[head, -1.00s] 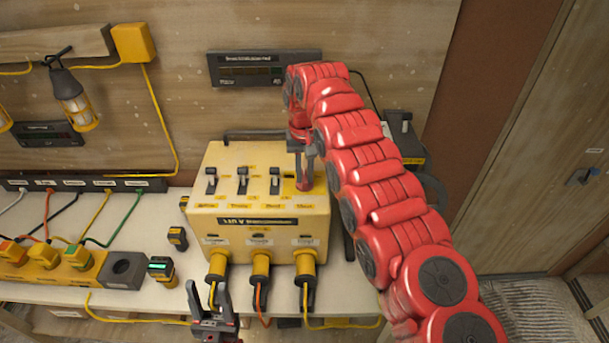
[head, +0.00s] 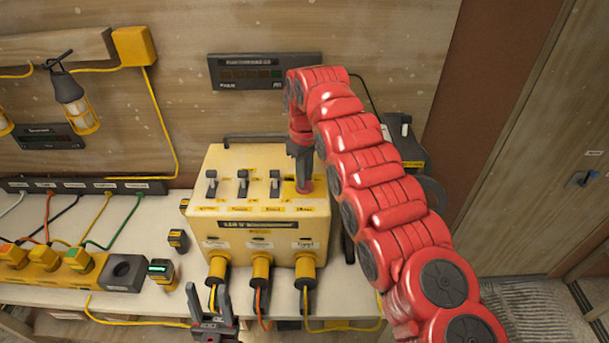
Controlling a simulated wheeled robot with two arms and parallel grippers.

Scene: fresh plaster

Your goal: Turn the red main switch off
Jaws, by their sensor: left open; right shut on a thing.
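The yellow power box (head: 225,257) stands on the white bench, with three grey-black levers on its top, all upright. The red main switch (head: 304,187) is at the right end of that row, on a yellow patch, and only a small red part shows below my gripper. My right gripper (head: 304,180) reaches down from above and is shut on the red main switch, hiding most of it; I cannot tell its setting. My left gripper (head: 208,306) is open and empty at the bottom, in front of the box and its plugs.
Plugs with cables (head: 261,268) stick out of the box's front. A dark display (head: 265,72) hangs on the wall behind. Left are a socket strip (head: 90,186), a row of yellow plugs and a lantern (head: 72,100). A dark device (head: 400,140) stands right of the box.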

